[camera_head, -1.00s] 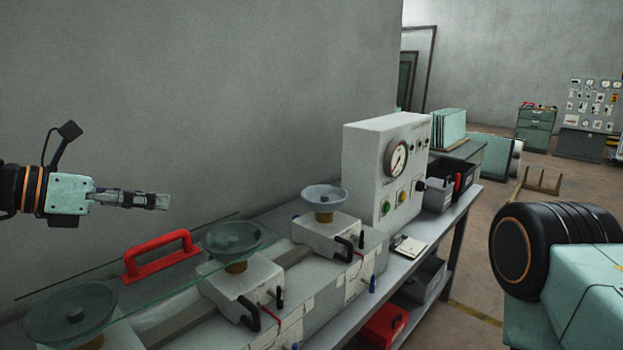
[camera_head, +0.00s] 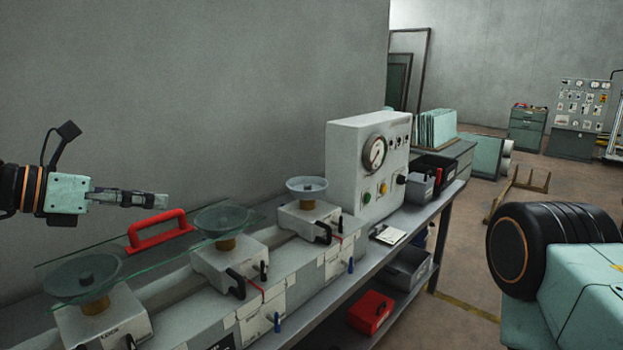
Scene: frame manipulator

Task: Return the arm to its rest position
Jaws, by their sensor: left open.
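My left gripper (camera_head: 148,200) reaches in from the left edge in the head view. It points right and is seen side-on, with its jaws apart and nothing between them. It shows in front of the grey wall, above the bench in the picture. A red handle (camera_head: 160,231) lies just below its tip in the picture, on a clear glass pane (camera_head: 140,262); I see no contact with the gripper. The pane lies over the suction-cup fixtures. My right gripper is not in view.
A long bench (camera_head: 400,233) carries cup fixtures (camera_head: 305,213) and a white gauge box (camera_head: 350,165). Dark bins (camera_head: 436,172) stand farther along it. A red box (camera_head: 370,312) sits on the lower shelf. Open floor (camera_head: 460,262) lies right of the bench.

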